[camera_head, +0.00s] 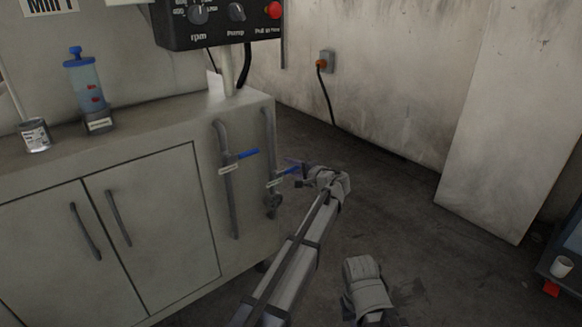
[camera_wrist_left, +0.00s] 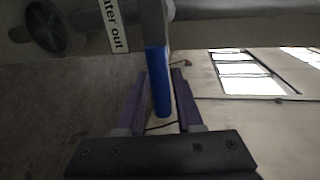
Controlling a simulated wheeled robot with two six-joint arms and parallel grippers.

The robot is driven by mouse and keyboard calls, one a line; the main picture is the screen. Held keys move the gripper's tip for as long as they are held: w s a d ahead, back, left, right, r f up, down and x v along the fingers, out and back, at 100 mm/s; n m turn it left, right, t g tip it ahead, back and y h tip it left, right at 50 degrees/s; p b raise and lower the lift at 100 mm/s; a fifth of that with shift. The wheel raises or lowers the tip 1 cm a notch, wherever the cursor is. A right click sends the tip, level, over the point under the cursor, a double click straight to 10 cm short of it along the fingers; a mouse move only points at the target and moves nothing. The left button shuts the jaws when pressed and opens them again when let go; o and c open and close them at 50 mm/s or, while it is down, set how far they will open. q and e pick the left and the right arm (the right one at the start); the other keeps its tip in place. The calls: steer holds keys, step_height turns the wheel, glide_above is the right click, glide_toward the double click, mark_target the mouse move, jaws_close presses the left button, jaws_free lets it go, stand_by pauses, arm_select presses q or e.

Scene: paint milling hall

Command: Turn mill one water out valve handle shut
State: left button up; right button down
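The water out valve handle is a blue lever (camera_head: 289,171) on the right-hand pipe at the end of the mill one cabinet. It sticks out sideways from the pipe. In the left wrist view the blue lever (camera_wrist_left: 158,85) shows beside a label (camera_wrist_left: 113,25) reading "ter out". My left gripper (camera_head: 302,167) is at the lever's outer end. Its two purple fingers (camera_wrist_left: 161,95) stand apart with the lever between them, and a gap shows on the right side. The right gripper cannot be made out; a grey part of mine (camera_head: 365,290) shows low in the head view.
A second blue lever (camera_head: 246,154) sits on the left-hand pipe (camera_head: 228,200), close by. The cabinet (camera_head: 150,215) is on the left; open floor (camera_head: 400,215) lies to the right, before the wall.

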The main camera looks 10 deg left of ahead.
arm_select(q)
steer(key=shift+o, duration=1)
steer(key=p+v, duration=0.1)
steer(key=v, duration=0.7)
steer(key=shift+w, duration=0.1)
